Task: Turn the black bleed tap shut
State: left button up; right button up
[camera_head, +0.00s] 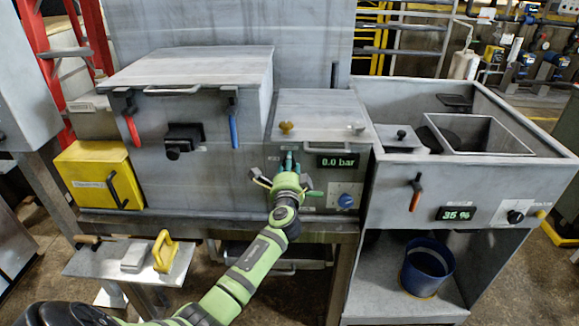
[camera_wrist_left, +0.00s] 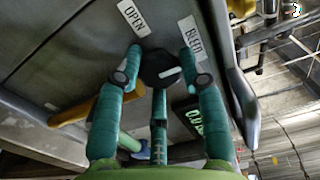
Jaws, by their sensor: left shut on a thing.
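The black bleed tap (camera_wrist_left: 160,72) shows in the left wrist view as a dark knob on the grey panel, beside a white "BLEED" label (camera_wrist_left: 190,34) and an "OPEN" label (camera_wrist_left: 133,18). My left gripper (camera_wrist_left: 161,58) has its teal fingers closed around the tap. In the head view my left gripper (camera_head: 289,163) is at the front of the middle cabinet, left of the "0.0 bar" display (camera_head: 337,161), and hides the tap. How far the tap is turned cannot be told. My right gripper is not in view.
A blue knob (camera_head: 346,200) sits below the display. Red (camera_head: 131,130) and blue (camera_head: 233,131) handles are on the left cabinet (camera_head: 200,168). A yellow box (camera_head: 98,175) is further left. The right unit has an orange-tipped lever (camera_head: 415,195) and a "35 %" display (camera_head: 459,213).

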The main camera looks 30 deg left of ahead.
pick_arm(q)
jog(key=shift+s+a+f, duration=0.15)
jog(key=shift+f, duration=0.1)
jog(key=o, duration=1.1)
jog(key=shift+o, duration=0.2)
jog(key=shift+r, duration=0.15)
jog(key=v, duration=1.2)
